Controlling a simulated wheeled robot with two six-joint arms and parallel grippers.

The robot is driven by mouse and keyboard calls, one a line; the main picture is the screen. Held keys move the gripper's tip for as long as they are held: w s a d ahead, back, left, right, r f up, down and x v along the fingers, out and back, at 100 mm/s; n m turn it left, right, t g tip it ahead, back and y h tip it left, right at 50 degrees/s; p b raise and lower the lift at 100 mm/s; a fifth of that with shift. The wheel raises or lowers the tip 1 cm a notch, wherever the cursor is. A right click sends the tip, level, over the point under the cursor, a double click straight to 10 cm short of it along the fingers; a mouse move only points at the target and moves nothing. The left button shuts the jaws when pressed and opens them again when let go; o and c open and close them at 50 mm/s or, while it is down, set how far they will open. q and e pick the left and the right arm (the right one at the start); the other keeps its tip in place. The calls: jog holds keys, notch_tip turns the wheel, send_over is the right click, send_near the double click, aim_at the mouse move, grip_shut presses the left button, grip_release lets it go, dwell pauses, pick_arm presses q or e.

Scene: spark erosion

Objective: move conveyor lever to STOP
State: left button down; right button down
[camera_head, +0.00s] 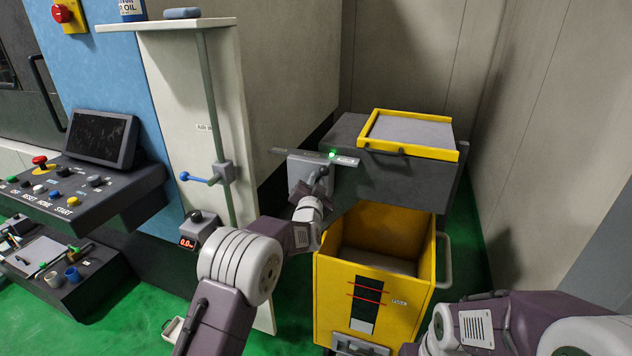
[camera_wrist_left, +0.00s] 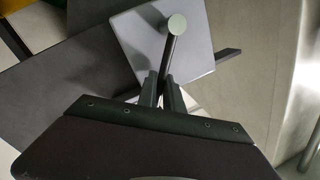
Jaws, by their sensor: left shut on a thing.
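The conveyor lever (camera_head: 322,172) is a short grey rod with a round end on a light grey plate (camera_head: 297,172), at the left end of the dark conveyor housing. My left gripper (camera_head: 314,188) is shut on the lever. In the left wrist view the rod (camera_wrist_left: 173,45) stands up between the two dark fingertips (camera_wrist_left: 164,88), its round end clear of them. A green light (camera_head: 332,155) glows above the plate, between two small label strips too small to read. My right arm shows at the lower right; its gripper is out of the picture.
A yellow bin (camera_head: 330,297) stands open below the conveyor housing (camera_head: 400,180), which carries a yellow-rimmed tray (camera_head: 455,154). A white panel with a blue-knobbed lever (camera_head: 200,179) stands left, beside a control desk (camera_head: 120,205) with buttons and a screen. A grey wall closes the right side.

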pick_arm(q)
jog(key=shift+w+a+r+n+g, duration=0.15)
jog(key=shift+a+r+n+g, duration=0.15)
jog(key=shift+a+n, duration=0.5)
jog(key=shift+w+a+r+n+b, duration=0.1)
jog(key=shift+a+n+b, duration=0.2)
jog(key=shift+n, duration=0.3)
jog(key=shift+w+a+r+n+b, duration=0.15)
jog(key=shift+n+b, duration=0.1)
jog(key=shift+n, duration=0.35)
jog(key=shift+a+n+g+b, duration=0.3)
jog(key=shift+a+n, duration=0.05)
jog(key=shift+n, duration=0.15)
jog(key=shift+w+a+r+n+h+b, duration=0.15)
jog(key=shift+a+n+h+b, duration=0.15)
jog(key=shift+a+n+h, duration=0.25)
jog(key=c, duration=1.5)
grip_release()
